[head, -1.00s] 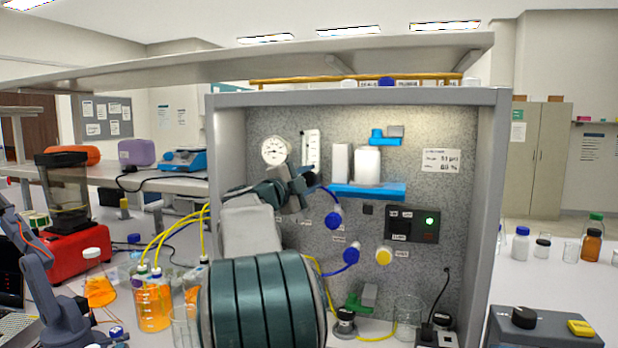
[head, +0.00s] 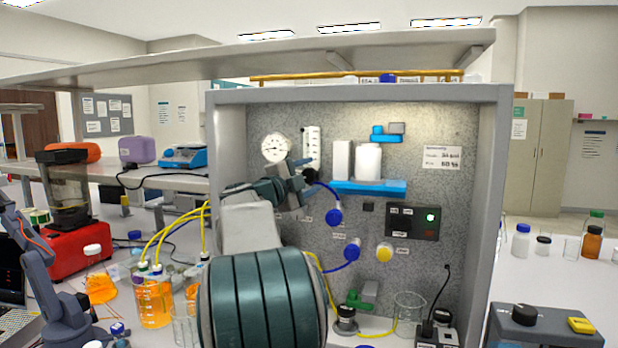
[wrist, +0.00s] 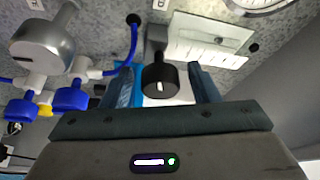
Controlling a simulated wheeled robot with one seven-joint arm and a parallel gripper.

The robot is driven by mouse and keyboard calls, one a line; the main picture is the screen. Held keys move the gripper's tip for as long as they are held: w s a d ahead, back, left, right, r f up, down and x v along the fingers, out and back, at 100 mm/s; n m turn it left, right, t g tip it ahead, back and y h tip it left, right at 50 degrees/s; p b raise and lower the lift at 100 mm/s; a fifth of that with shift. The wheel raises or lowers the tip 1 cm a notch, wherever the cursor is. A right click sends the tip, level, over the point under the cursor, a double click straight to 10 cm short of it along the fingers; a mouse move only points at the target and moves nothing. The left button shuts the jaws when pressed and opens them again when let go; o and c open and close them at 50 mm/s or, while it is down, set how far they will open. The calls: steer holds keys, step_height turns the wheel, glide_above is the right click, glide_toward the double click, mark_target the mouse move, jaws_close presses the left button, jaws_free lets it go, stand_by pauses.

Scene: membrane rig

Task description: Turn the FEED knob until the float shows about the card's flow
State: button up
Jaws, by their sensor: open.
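The FEED knob, a black round knob with a white mark (wrist: 160,80), sits between the fingers of my gripper (wrist: 162,74) in the wrist view. The fingers are open, with a gap on each side of the knob. In the head view my gripper (head: 298,184) is at the panel, just under the white flow meter (head: 312,147), and mostly hides the knob. The flow meter also shows in the wrist view (wrist: 208,38), at a slant. I cannot make out the float's height. The white card (head: 441,158) is on the panel's right; its small print is not clearly readable.
A round gauge (head: 275,148) is left of the flow meter. A blue shelf (head: 370,188) with white containers is to the right. Blue tube fittings (head: 334,217) and a yellow fitting (head: 384,253) lie below.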

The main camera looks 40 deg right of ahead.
steer(key=s+a+f+b, duration=0.1)
steer(key=a+b, duration=0.1)
steer(key=a, duration=1.1)
steer(key=shift+s+f, duration=0.15)
steer(key=shift+f, duration=0.15)
stand_by(1.2)
steer(key=shift+a, duration=0.1)
